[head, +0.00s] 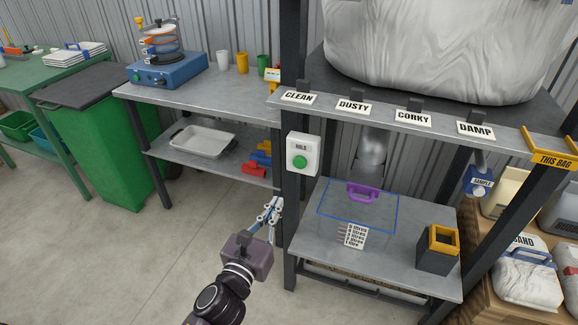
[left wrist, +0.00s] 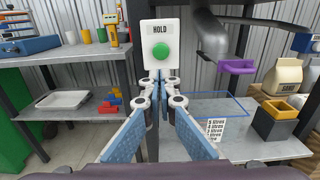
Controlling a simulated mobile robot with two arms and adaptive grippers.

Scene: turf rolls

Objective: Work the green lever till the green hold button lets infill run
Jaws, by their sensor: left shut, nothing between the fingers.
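The green hold button (head: 299,162) sits on a white box marked HOLD, fixed to the dark post; it also shows in the left wrist view (left wrist: 161,51). I see no green lever. My right gripper is not in view.
A large white bag (head: 430,50) rests on the frame above, over tags CLEAN, DUSTY, CORKY and DAMP. A yellow-rimmed dark container (head: 438,250) stands on the lower shelf. A steel bench (head: 200,95) and a green bin (head: 98,135) are left. The left floor is clear.

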